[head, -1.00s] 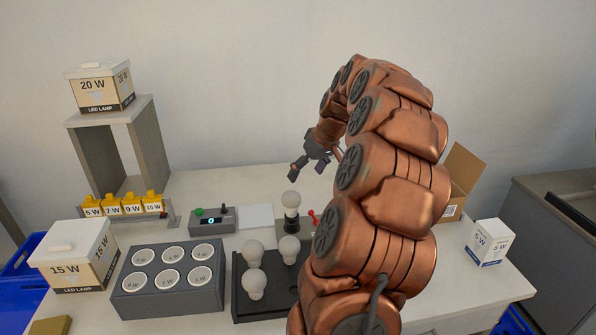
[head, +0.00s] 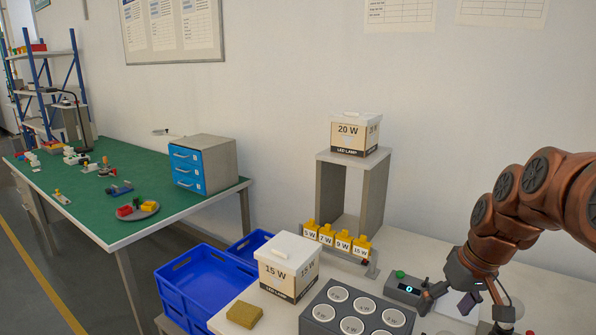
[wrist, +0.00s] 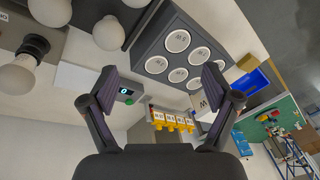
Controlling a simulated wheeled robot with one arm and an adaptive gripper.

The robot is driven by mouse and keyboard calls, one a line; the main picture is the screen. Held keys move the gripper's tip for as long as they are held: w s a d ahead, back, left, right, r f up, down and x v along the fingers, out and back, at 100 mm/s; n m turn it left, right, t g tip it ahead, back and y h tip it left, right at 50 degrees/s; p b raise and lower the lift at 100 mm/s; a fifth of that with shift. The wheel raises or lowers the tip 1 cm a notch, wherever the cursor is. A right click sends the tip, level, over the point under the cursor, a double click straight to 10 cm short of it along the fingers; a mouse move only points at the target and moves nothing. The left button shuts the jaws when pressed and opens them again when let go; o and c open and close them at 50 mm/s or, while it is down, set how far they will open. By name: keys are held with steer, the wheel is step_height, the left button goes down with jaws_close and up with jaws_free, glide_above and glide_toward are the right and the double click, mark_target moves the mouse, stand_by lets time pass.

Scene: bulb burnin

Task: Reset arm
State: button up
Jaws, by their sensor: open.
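My gripper (head: 466,304) is open and empty at the lower right of the head view, above the table beside a small grey meter (head: 405,287) with a lit display and green button. In the wrist view its two fingers are spread wide, with nothing between them. The wrist view shows the meter (wrist: 128,96) by the left finger, a grey block with several round sockets (wrist: 160,62), and white bulbs (wrist: 20,75) at the upper left. One bulb sits in a dark lamp holder (wrist: 36,44). My copper arm comes in from the right.
A 15 W box (head: 287,268) stands left of the socket block (head: 352,318). A 20 W box (head: 354,136) sits on a grey stand (head: 330,185), with several yellow labelled pieces (head: 338,240) before it. Blue crates (head: 200,280) and a green-topped bench (head: 110,215) are at left.

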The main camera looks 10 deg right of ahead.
steer(key=s+a+f+g, duration=0.2)
steer(key=s+a+f, duration=0.1)
steer(key=s+a, duration=0.8)
steer(key=s+a+f+g+h, duration=0.1)
steer(key=s+a+f, duration=0.1)
steer(key=s, duration=0.3)
steer(key=s+a+f+h, duration=0.1)
steer(key=s+a, duration=0.1)
steer(key=s, duration=0.4)
steer(key=shift+s+f+g, duration=0.2)
steer(key=shift+f+g, duration=0.2)
